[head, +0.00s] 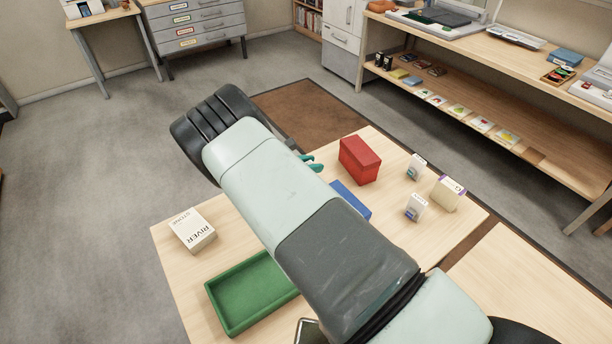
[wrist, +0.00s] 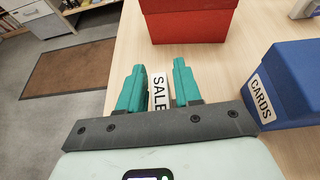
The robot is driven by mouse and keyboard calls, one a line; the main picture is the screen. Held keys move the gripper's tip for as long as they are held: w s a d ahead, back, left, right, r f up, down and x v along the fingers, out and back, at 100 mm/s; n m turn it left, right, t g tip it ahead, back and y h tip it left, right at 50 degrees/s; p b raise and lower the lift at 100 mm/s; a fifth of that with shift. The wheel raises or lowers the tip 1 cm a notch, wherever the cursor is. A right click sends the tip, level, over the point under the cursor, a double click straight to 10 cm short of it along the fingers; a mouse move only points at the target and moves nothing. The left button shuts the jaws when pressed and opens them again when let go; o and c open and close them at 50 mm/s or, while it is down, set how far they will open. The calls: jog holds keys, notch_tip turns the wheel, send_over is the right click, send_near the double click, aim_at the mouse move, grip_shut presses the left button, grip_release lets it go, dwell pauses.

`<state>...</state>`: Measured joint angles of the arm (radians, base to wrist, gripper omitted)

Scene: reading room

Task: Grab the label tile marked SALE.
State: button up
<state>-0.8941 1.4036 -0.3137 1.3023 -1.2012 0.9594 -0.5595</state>
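The white SALE label tile (wrist: 158,92) shows in the wrist view between my two teal fingers, its dark letters reading down the tile. My gripper (wrist: 160,76) is open, with a finger on each side of the tile and narrow gaps beside it. The lower end of the tile is hidden by the gripper's dark bar. I cannot tell how high the fingers are above the table.
A red box (head: 360,160) stands beyond the gripper, and a blue CARDS box (wrist: 285,85) stands to its right. A green tray (head: 225,311) and a RIVER STONE box (head: 192,230) are on the table (head: 175,270). Small white boxes (head: 415,207) stand at the right.

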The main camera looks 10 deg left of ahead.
grip_shut()
jog(key=shift+r, duration=0.1)
